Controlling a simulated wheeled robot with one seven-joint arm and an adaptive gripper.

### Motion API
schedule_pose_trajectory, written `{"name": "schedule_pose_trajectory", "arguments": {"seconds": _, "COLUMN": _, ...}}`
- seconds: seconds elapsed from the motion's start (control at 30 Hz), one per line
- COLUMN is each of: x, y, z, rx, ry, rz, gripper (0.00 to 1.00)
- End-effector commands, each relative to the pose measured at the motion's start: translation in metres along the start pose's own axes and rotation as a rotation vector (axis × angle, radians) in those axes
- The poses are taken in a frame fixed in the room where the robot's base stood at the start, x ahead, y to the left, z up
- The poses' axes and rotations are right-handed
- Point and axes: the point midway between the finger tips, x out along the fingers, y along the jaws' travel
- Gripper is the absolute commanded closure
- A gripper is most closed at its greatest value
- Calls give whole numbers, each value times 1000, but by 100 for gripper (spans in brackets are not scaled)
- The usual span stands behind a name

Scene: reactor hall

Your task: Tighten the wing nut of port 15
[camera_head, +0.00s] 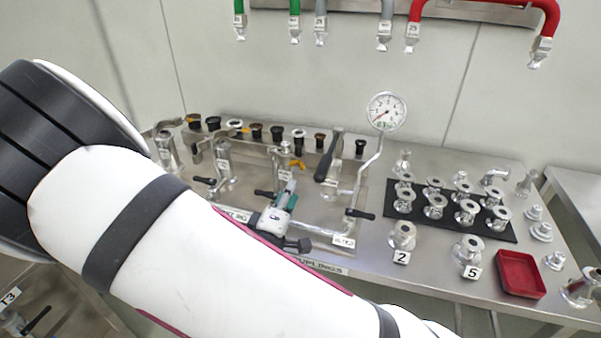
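No label that I can read as 15 shows, and I cannot make out a wing nut, so I cannot tell which fitting is port 15. Pipe fittings with clamps and black handles stand on the steel bench, among them a left fitting (167,149), a middle fitting (223,160) and a right pipe (366,178) that rises to a round gauge (386,112). My white arm crosses the front left and hides part of the bench. I cannot make out my gripper in this view.
A grey and teal device (277,222) lies beyond my arm. A black mat (398,212) holds several metal couplings. Couplings marked 2 (402,236) and 5 (467,250) stand before it, near a red tray (520,274). Red hose ends (540,48) hang above.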

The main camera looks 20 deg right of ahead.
Motion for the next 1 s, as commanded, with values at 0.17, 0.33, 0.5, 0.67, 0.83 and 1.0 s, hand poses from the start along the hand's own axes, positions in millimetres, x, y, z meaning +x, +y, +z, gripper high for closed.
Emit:
{"name": "schedule_pose_trajectory", "arguments": {"seconds": 0.17, "x": 38, "y": 0, "z": 2, "rx": -1, "ry": -4, "rz": 2, "gripper": 74}}
{"name": "schedule_pose_trajectory", "arguments": {"seconds": 0.33, "x": 66, "y": 1, "z": 2, "rx": 1, "ry": -3, "rz": 2, "gripper": 74}}
{"name": "schedule_pose_trajectory", "arguments": {"seconds": 0.5, "x": 84, "y": 0, "z": 1, "rx": 1, "ry": -1, "rz": -1, "gripper": 74}}
{"name": "schedule_pose_trajectory", "arguments": {"seconds": 0.67, "x": 90, "y": 0, "z": 1, "rx": 0, "ry": 0, "rz": -1, "gripper": 74}}
{"name": "schedule_pose_trajectory", "arguments": {"seconds": 0.83, "x": 91, "y": 0, "z": 1, "rx": 0, "ry": 0, "rz": -1, "gripper": 74}}
{"name": "schedule_pose_trajectory", "arguments": {"seconds": 1.0, "x": 91, "y": 0, "z": 1, "rx": 0, "ry": 0, "rz": -1, "gripper": 94}}
